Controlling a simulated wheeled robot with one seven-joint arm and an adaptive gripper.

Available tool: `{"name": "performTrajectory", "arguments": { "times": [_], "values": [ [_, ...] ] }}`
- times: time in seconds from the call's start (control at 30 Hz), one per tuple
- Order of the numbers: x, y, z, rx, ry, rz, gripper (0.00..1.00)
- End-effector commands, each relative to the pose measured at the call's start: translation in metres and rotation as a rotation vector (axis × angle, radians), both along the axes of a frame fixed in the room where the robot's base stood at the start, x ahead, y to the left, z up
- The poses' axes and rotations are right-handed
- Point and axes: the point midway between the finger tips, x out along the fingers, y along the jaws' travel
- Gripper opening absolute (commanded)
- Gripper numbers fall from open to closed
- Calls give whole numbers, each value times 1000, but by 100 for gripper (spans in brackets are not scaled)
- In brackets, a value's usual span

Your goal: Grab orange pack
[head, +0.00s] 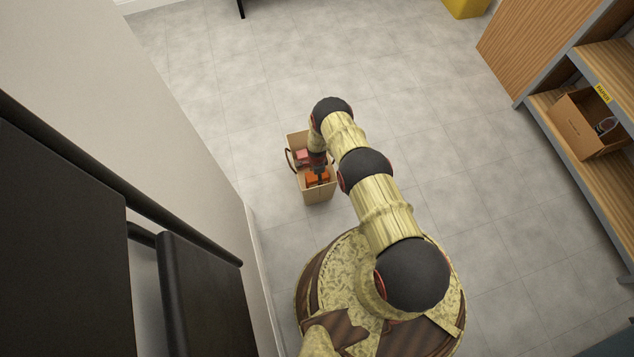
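The orange pack (313,183) lies inside an open tan box (319,198) on the floor, toward the near end of the box. A pink item (303,155) sits in the same box, toward the far end. My arm reaches over the box from the right, and my gripper (318,172) points down into it. The gripper is dark and small, at or just above the orange pack and covering part of it. I cannot tell whether its fingers are open or shut, or touching the pack.
A pale wall and dark furniture (190,290) stand at the left. A wooden shelf unit (545,45) at the right holds a cardboard box (577,128). A yellow object (465,7) stands at the far right. The grey tiled floor (230,70) around the box is mostly clear.

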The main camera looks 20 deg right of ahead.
Motion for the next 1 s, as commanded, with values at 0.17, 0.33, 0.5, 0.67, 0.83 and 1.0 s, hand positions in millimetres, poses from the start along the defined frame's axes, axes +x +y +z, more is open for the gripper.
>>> {"name": "performTrajectory", "arguments": {
  "times": [0.17,0.33,0.5,0.67,0.83,1.0],
  "values": [
    [0,0,1,0,0,0,56],
    [0,0,1,0,0,0,46],
    [0,0,1,0,0,0,37],
    [0,0,0,0,0,0,28],
    [0,0,0,0,0,0,18],
    [0,0,0,0,0,0,8]
  ]
}}
